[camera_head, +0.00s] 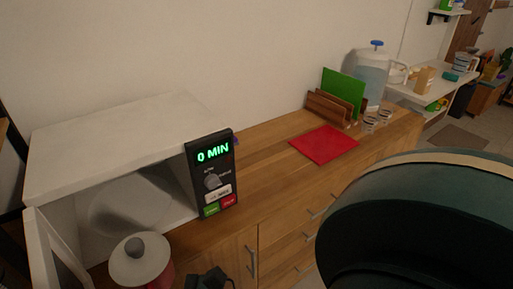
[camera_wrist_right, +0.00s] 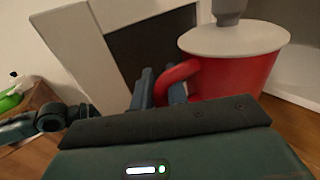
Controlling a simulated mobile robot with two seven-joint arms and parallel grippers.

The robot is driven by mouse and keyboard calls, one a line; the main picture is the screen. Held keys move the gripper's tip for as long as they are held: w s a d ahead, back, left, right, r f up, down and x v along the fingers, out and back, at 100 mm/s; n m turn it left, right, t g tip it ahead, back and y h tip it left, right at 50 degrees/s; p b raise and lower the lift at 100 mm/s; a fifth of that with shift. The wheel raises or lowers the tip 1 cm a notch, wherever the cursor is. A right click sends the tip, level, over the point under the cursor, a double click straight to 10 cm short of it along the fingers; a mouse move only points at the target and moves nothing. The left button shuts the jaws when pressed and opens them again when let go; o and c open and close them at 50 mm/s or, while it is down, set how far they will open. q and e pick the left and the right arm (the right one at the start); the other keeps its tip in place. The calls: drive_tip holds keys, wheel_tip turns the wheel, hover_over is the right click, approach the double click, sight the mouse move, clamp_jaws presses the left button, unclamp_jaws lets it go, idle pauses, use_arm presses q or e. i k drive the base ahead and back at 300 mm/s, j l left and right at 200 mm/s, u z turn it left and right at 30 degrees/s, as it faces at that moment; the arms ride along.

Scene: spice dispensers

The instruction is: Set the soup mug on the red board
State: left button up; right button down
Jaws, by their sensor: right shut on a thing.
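The soup mug is red with a white lid (camera_head: 140,258) and a grey knob, at the bottom of the head view, in front of the open microwave. In the right wrist view the mug (camera_wrist_right: 237,78) appears upright. My right gripper (camera_wrist_right: 160,88) is shut on the mug's red handle, with the mug to the right of its fingers. The right gripper also shows as a dark shape in the head view (camera_head: 208,279). The red board (camera_head: 323,144) lies flat and bare on the wooden counter, right of the microwave. My left gripper is not in view.
The white microwave (camera_head: 120,118) has its door (camera_head: 55,250) open and its panel (camera_head: 212,172) reads 0 MIN. Behind the board are a rack with a green board (camera_head: 343,91), small glass jars (camera_head: 370,123) and a water dispenser (camera_head: 372,75). Counter between microwave and board is clear.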

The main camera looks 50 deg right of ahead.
sight(325, 145)
drive_tip(key=k+l, duration=0.3)
drive_tip(key=l, duration=0.35)
drive_tip(key=k+l+z, duration=0.1)
drive_tip(key=l, duration=0.6)
drive_tip(key=i+l, duration=0.15)
drive_tip(key=l, duration=0.2)
drive_tip(key=i+l+z, duration=0.15)
drive_tip(key=i+l, duration=0.35)
drive_tip(key=l, duration=0.15)
